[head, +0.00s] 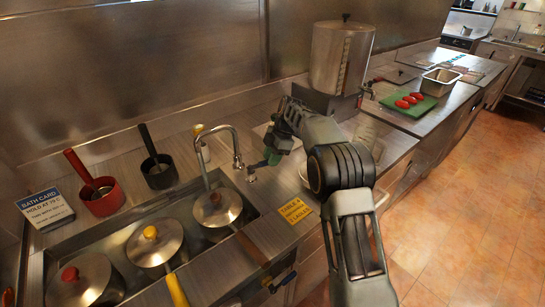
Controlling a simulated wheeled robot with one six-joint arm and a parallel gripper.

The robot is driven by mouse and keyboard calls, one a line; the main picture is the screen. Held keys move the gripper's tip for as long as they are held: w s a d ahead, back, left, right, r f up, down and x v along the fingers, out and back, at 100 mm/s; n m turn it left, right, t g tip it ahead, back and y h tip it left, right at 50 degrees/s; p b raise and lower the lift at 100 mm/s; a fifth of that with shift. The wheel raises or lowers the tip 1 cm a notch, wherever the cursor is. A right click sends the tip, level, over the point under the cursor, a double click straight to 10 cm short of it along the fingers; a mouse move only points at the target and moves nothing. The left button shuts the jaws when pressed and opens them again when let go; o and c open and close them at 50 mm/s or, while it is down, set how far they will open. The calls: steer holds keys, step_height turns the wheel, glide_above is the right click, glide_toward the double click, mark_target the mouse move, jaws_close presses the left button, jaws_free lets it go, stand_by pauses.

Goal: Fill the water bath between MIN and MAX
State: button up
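The water bath (183,275) is a steel basin sunk in the counter, lower left in the head view. Three lidded pots with red (70,273), yellow (150,232) and brown (215,198) knobs sit in it and hide much of the inside. I cannot make out MIN or MAX marks or a water level.
A bath card (46,209) stands left of the bath; a yellow card (295,211) lies to its right. Red (103,200) and black (160,176) handled pots stand behind. A tall steel urn (340,57) and a green board (408,106) with red items are farther right.

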steer(key=o, duration=0.3)
steer(key=p+v, duration=0.2)
steer(key=v, duration=1.2)
steer(key=shift+a, duration=0.1)
